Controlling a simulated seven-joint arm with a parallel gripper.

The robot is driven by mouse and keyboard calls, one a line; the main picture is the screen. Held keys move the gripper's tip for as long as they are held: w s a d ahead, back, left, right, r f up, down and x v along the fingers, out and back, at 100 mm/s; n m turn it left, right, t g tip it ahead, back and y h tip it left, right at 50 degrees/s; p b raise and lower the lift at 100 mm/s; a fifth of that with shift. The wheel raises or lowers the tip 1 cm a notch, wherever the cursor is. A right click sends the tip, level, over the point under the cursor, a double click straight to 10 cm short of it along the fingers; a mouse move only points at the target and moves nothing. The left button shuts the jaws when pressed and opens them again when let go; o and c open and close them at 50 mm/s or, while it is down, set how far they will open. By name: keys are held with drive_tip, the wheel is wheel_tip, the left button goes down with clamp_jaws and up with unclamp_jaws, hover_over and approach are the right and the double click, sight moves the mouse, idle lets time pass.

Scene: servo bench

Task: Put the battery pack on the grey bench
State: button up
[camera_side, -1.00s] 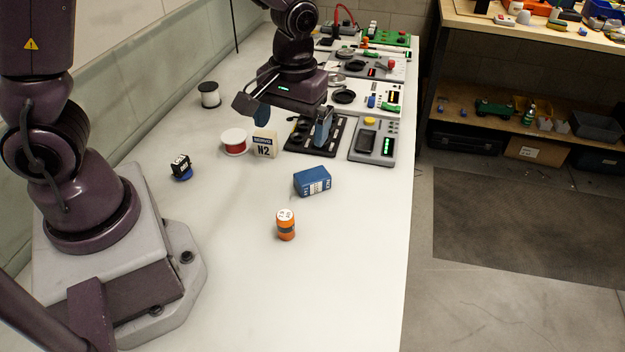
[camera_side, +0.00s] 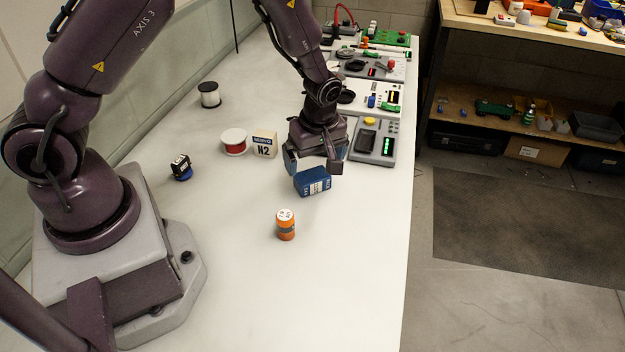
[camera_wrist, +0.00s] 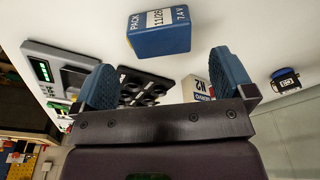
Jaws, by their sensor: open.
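The battery pack is a blue box with a white label; it lies on the white-grey bench (camera_side: 240,270) in the side view (camera_side: 312,182). In the wrist view the battery pack (camera_wrist: 160,33) shows its "PACK" and "7.4 V" lettering, beyond the fingertips. My gripper (camera_side: 314,163) is just above and behind the pack, with its blue-padded fingers spread. In the wrist view the open gripper (camera_wrist: 165,75) has nothing between its fingers. I cannot tell from the side view whether a finger touches the pack.
An orange cylinder (camera_side: 286,226) stands in front of the pack. A red-and-white spool (camera_side: 234,142), an "N2" box (camera_side: 265,146), a small black-and-blue item (camera_side: 181,168) and a white spool (camera_side: 209,95) stand to the left. Device panels (camera_side: 375,142) lie behind.

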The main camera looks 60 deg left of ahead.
sight(314, 174)
drive_tip(key=shift+w+a+f, duration=0.1)
drive_tip(key=shift+a+f, duration=0.1)
drive_tip(key=shift+f, duration=0.8)
drive_tip(key=shift+w+a+f, duration=0.1)
drive_tip(key=shift+a+f, duration=0.05)
drive_tip(key=shift+f, duration=0.8)
drive_tip(key=shift+a+f, duration=0.2)
drive_tip(key=shift+f, duration=0.8)
drive_tip(key=c, duration=0.8)
